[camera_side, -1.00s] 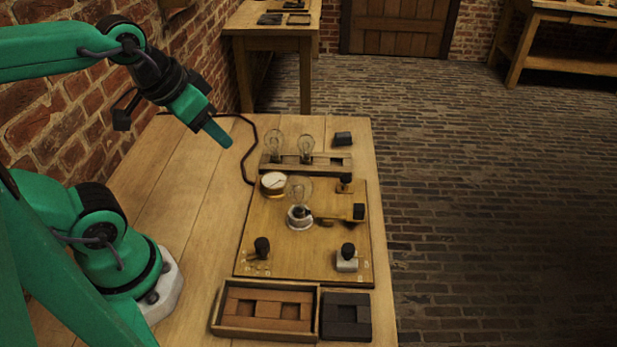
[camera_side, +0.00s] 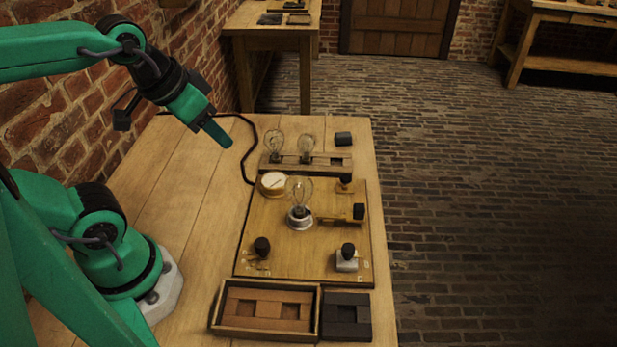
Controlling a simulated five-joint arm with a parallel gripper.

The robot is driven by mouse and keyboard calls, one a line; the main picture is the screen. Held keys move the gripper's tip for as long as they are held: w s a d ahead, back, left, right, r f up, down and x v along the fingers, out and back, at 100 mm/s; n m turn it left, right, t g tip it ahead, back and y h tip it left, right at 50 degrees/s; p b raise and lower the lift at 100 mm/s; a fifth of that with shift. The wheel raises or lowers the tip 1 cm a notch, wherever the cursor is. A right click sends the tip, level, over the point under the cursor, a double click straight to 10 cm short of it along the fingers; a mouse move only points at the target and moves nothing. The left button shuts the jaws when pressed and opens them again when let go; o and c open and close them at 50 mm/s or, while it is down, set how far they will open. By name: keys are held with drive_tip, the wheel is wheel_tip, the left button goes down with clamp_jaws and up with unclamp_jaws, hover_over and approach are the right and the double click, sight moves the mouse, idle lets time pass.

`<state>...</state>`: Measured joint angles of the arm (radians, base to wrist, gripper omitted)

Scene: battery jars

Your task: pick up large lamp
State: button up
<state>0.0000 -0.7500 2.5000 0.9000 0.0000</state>
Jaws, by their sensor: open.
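Two clear glass lamps stand upright in the wooden rack (camera_side: 325,170) at the back of the table, a left lamp (camera_side: 274,143) and a right lamp (camera_side: 306,145). The left one looks slightly bigger, but I cannot tell for sure which is the large lamp. A third lamp (camera_side: 301,188) stands upright in a white socket (camera_side: 299,219) on the wooden board. My gripper (camera_side: 222,140) is open and empty, in the air left of the rack and apart from all the lamps. Its jaws overlap in this view, so the gap hardly shows.
The board (camera_side: 285,258) carries a round dial (camera_side: 273,182) and several black knobs. A dark block (camera_side: 343,138) lies behind the rack's right end. A tray of brown blocks (camera_side: 217,315) and a dark box (camera_side: 346,318) are in front. The table left of the board is mostly clear; a black cable crosses its back.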

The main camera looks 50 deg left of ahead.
drive_tip(key=o, duration=0.8)
drive_tip(key=shift+w, duration=0.1)
drive_tip(key=m+g, duration=0.5)
drive_tip(key=m, duration=1.8)
hover_over(298, 184)
drive_tip(key=a, duration=0.2)
wheel_tip(298, 184, down, 6)
drive_tip(key=shift+w+f, duration=0.1)
drive_tip(key=shift+w, duration=0.05)
drive_tip(key=shift+w+d+f+m+g, duration=0.3)
drive_tip(key=shift+w+d+f+m, duration=0.1)
drive_tip(key=shift+m, duration=0.5)
drive_tip(key=shift+s+d+f, duration=0.1)
drive_tip(key=shift+f, duration=3.8)
